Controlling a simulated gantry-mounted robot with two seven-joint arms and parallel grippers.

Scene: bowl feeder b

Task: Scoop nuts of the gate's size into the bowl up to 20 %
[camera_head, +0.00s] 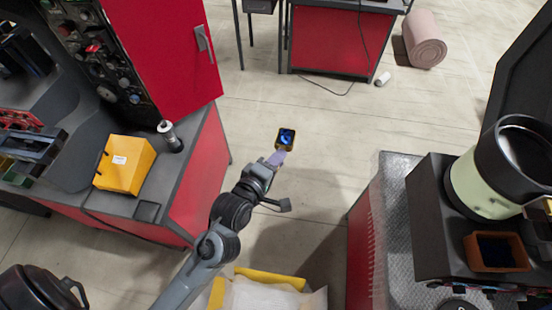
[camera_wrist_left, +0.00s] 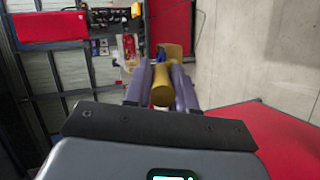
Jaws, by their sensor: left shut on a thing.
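My left gripper (camera_head: 277,158) reaches up into the middle of the head view, over the open floor. It is shut on the handle of a yellow scoop (camera_head: 286,147). In the left wrist view the yellow handle (camera_wrist_left: 161,90) sits between the two purple fingers. The scoop's cup holds something blue (camera_head: 287,135); single pieces are too small to tell. The pale green bowl (camera_head: 476,193) of the feeder stands at the right, well apart from the scoop, its inside dark and its contents unclear. My right gripper is in neither view.
A square brown bin (camera_head: 513,239) with a dark inside stands in front of the bowl. A red workbench with a yellow box (camera_head: 124,166) is at the left. A yellow crate with a pale liner (camera_head: 255,294) is at the bottom. Open floor lies between.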

